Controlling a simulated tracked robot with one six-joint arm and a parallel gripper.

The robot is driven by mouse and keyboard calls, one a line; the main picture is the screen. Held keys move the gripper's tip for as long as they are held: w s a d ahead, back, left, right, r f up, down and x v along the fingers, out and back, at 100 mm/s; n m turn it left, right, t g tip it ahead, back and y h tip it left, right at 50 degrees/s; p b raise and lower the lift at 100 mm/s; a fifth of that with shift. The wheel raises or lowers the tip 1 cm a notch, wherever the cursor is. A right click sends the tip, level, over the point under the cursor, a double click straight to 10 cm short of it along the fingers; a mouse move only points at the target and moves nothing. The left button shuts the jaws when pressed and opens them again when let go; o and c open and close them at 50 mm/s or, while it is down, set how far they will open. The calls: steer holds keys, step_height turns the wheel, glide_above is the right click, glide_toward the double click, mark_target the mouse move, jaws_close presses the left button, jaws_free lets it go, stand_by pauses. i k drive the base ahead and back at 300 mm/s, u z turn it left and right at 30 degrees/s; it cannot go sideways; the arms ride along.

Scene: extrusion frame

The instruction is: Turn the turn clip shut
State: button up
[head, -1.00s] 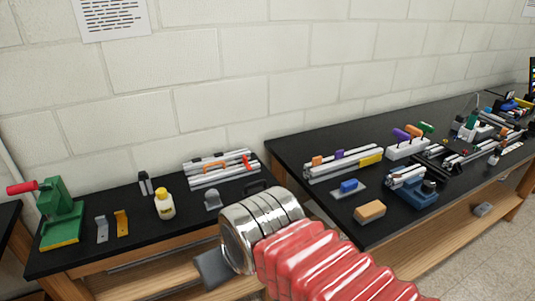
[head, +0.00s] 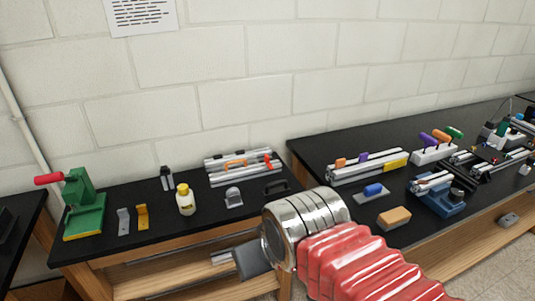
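The turn clip cannot be picked out for sure at this size. A frame of silver extrusions (head: 222,180) lies at the back of the left bench. It carries an orange handle-like part (head: 236,162) and a small red part (head: 268,162), which stands tilted near its right end. Another extrusion assembly (head: 350,172) on the right bench carries orange, purple and yellow parts. My gripper (head: 250,262) shows as a dark block beyond my silver wrist, in front of the left bench and apart from both assemblies.
The left bench (head: 108,236) also holds a green press (head: 84,208), a yellow-capped bottle (head: 185,200) and small brackets. The right bench (head: 318,150) holds a blue block (head: 373,190), a tan block (head: 394,218) and a blue vise (head: 437,198). A gap separates the benches.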

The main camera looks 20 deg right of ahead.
mark_target(266, 159)
steer(key=u, duration=0.05)
steer(key=i, duration=1)
steer(key=z, duration=0.05)
